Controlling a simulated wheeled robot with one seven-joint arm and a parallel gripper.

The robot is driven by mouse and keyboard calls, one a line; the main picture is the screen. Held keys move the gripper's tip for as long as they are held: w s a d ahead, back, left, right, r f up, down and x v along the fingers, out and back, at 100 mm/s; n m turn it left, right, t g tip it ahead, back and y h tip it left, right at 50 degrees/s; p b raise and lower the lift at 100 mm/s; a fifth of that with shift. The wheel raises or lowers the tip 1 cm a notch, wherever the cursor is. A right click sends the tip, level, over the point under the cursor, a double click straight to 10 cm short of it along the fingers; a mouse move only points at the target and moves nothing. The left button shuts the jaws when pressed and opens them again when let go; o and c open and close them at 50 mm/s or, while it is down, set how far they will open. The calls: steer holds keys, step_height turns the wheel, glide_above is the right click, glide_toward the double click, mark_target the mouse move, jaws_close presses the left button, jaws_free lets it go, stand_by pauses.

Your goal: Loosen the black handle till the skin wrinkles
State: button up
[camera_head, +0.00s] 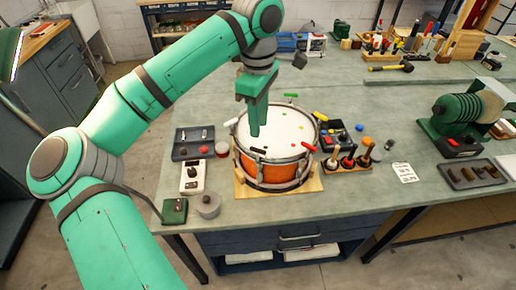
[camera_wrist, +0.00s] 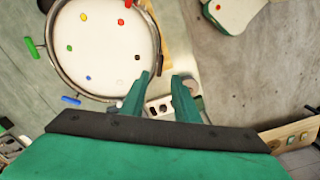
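The drum (camera_head: 268,170) has an orange shell, a metal rim and a pale skin (camera_head: 285,128) with small coloured dots. The skin looks smooth at this size. The black handle (camera_head: 258,151) lies at the front-left rim in the head view; I cannot make it out surely in the wrist view. My gripper (camera_head: 254,132) hangs pointing down over the left part of the drum, a little behind the black handle. The wrist view shows its two fingers (camera_wrist: 162,77) apart with nothing between them, beside the drum rim. Whether a fingertip touches anything is not clear.
Other handles sit round the rim: green (camera_head: 290,95), yellow (camera_head: 320,116), red-orange (camera_head: 309,147) and blue (camera_wrist: 71,100). A white box with knobs (camera_head: 192,178) and a grey tray (camera_head: 180,152) stand left of the drum. A rack of knobs (camera_head: 347,164) stands right.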

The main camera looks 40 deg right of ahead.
mark_target(258, 149)
step_height(258, 149, down, 11)
steer(key=shift+r, duration=0.15)
stand_by(0.4)
steer(key=shift+c, duration=0.3)
jaws_close()
